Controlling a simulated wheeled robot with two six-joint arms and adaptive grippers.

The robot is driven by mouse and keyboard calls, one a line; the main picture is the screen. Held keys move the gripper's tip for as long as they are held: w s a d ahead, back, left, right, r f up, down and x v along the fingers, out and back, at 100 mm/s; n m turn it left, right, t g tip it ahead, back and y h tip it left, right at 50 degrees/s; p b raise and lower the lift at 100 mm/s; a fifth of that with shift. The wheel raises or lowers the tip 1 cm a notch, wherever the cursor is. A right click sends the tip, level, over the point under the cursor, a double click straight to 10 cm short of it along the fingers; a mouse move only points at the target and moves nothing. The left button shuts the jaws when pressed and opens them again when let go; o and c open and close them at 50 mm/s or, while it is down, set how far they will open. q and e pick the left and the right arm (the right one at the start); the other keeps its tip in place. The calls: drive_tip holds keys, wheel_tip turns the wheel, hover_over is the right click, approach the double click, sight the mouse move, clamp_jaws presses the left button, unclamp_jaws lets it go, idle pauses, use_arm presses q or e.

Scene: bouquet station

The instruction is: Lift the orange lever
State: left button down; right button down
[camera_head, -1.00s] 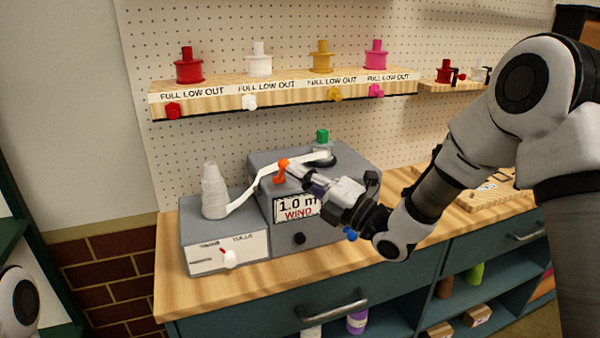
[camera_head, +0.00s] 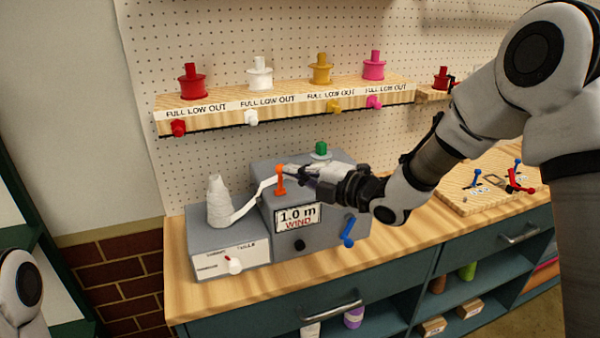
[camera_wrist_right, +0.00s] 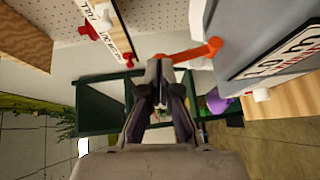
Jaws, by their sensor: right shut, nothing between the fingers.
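The orange lever (camera_head: 281,182) stands at the front top edge of the grey winding machine (camera_head: 262,180), above the "1.0 m WIND" label. It looks roughly upright in the head view. In the right wrist view the orange lever (camera_wrist_right: 195,52) runs across just beyond my fingertips. My right gripper (camera_head: 288,171) reaches in from the right with its fingertips beside the lever's upper part. In the wrist view the right gripper (camera_wrist_right: 160,64) is shut and empty, with its tips at or very near the lever's end; contact is unclear. My left gripper is out of view.
A white ribbon runs from a white cone (camera_head: 218,203) toward the lever. A blue handle (camera_head: 348,230) sticks out at the machine's right front. A green-topped spool (camera_head: 320,152) stands behind. A shelf (camera_head: 290,103) with several spools hangs above. A wooden board (camera_head: 478,200) lies right.

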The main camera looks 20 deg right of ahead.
drive_tip(key=w+r+g+p, duration=0.1)
drive_tip(key=p, duration=0.1)
drive_tip(key=w+m+g+h+p, duration=0.1)
drive_tip(key=p, duration=0.2)
drive_tip(key=shift+w+r+m+g+p, duration=0.25)
drive_tip(key=shift+r+m+g+p, duration=0.05)
drive_tip(key=shift+r+g, duration=0.1)
drive_tip(key=shift+w+f+p, duration=0.3)
drive_tip(key=shift+w, duration=0.1)
drive_tip(key=shift+f, duration=0.15)
drive_tip(key=shift+r+p, duration=0.4)
drive_tip(key=shift+r, duration=0.5)
drive_tip(key=shift+r, duration=0.1)
